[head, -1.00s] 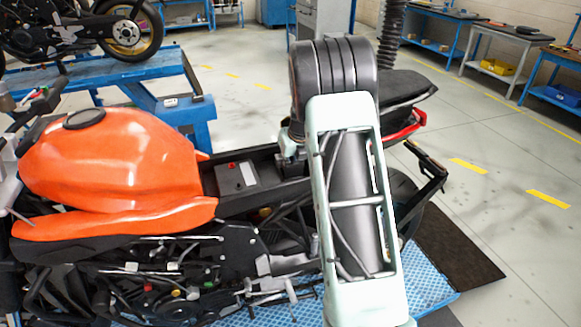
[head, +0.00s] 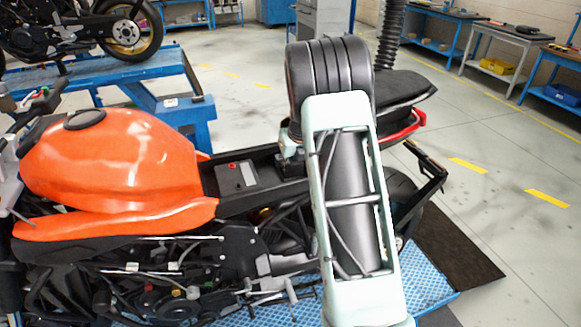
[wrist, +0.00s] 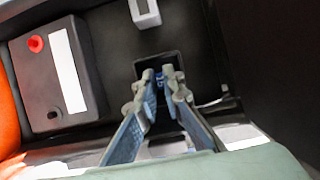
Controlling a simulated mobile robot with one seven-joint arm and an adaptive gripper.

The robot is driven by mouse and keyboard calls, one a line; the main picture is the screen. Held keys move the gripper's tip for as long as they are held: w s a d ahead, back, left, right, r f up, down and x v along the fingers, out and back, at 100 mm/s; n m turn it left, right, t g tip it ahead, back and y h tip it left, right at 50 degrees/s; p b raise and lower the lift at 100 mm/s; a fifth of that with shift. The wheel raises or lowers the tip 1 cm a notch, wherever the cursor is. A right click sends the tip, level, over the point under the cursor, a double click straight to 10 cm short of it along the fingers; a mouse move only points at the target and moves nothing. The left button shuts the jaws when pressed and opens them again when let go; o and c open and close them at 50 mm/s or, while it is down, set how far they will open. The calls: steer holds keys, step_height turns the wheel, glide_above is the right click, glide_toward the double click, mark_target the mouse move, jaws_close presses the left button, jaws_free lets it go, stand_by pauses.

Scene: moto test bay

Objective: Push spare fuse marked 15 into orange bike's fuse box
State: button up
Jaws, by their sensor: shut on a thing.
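In the wrist view my gripper (wrist: 162,83) is shut on a small blue fuse (wrist: 160,74), which shows only partly between the fingertips; its marking cannot be read. The fingertips are over a dark rectangular fuse box (wrist: 144,68) in the bike's tray. Whether the fuse touches or sits in a slot cannot be told. The orange bike (head: 110,160) stands at the left and middle of the head view. There my arm hides the fuse and most of the gripper.
A dark battery (wrist: 88,88) with a red terminal and white label lies left of the fuse box; it also shows in the head view (head: 236,178). A small white block (wrist: 145,14) is beyond the box. The black seat tail (head: 395,100) is right of my arm.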

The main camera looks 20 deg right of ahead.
steer(key=shift+f+b, duration=0.35)
steer(key=shift+f, duration=0.3)
steer(key=o, duration=0.8)
steer(key=shift+c, duration=0.2)
steer(key=shift+r, duration=0.1)
steer(key=v, duration=1.2)
steer(key=shift+r, duration=0.1)
